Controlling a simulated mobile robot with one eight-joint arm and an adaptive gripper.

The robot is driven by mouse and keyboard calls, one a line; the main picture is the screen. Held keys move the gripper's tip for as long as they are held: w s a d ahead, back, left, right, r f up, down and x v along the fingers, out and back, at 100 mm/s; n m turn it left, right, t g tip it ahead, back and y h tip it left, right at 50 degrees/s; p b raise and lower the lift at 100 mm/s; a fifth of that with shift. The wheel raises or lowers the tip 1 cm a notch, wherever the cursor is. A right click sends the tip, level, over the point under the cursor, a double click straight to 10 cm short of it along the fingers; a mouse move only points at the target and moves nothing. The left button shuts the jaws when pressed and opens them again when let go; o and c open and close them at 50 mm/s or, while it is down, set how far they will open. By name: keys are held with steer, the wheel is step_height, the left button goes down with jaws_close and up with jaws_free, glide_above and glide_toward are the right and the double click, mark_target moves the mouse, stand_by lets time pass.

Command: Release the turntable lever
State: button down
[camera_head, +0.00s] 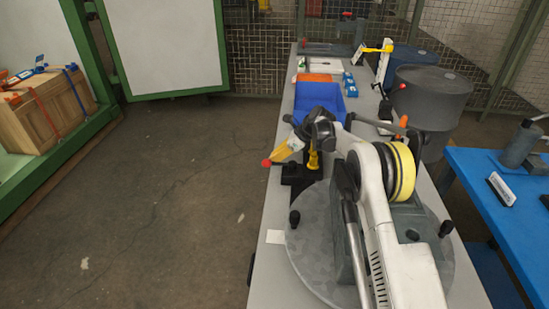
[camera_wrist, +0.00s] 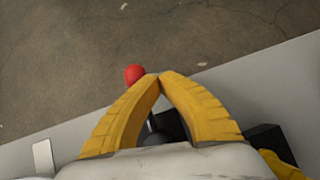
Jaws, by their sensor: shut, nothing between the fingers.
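The turntable (camera_head: 308,253) is a round grey disc on the bench, with dark knobs at its rim. A red ball knob (camera_head: 266,162), which looks like the lever's end, sticks out past the bench's left edge, in front of a black block (camera_head: 300,173). My gripper (camera_head: 277,158) has yellow fingers and is shut and empty. In the wrist view its fingertips (camera_wrist: 159,77) meet just right of the red knob (camera_wrist: 135,74). I cannot tell whether they touch it. The lever's shaft is mostly hidden behind the fingers.
A blue bin (camera_head: 318,98) stands on the bench behind my gripper, with small items farther back. A grey drum (camera_head: 432,95) and a blue table (camera_head: 500,220) are on the right. The floor (camera_head: 170,200) left of the bench is clear.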

steer(key=v, duration=1.2)
steer(key=shift+s, duration=0.1)
